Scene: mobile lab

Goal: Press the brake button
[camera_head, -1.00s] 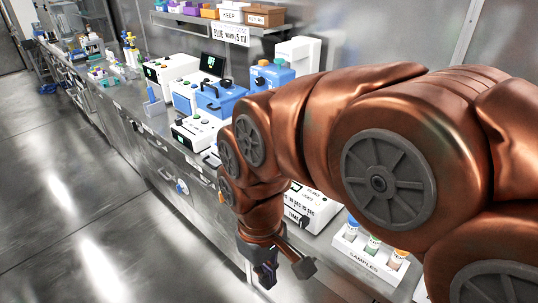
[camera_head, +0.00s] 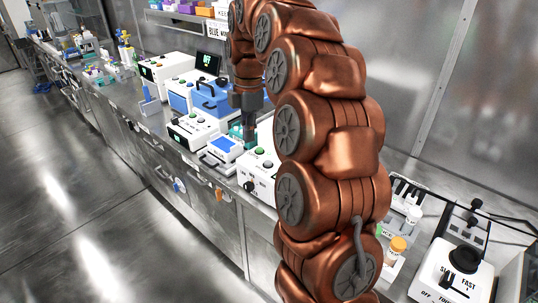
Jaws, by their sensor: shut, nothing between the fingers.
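My gripper (camera_head: 249,133) points down over the bench, shut and empty, close to a small white device with a blue top (camera_head: 222,144) and a white box with green and dark controls (camera_head: 261,170). I cannot tell whether its tip touches anything. No label reading "brake" is legible, so I cannot tell which control is the brake button. A white box with several buttons (camera_head: 190,130) stands to the left of the gripper. A blue box with a black handle (camera_head: 212,100) stands behind that. My arm hides part of the bench.
At the bottom right stands a white device with a black knob (camera_head: 463,262), marked SLOW and FAST. An orange-capped container (camera_head: 397,247) stands near my arm. A shelf (camera_head: 180,18) with boxes hangs at the back. The floor (camera_head: 90,200) on the left is clear.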

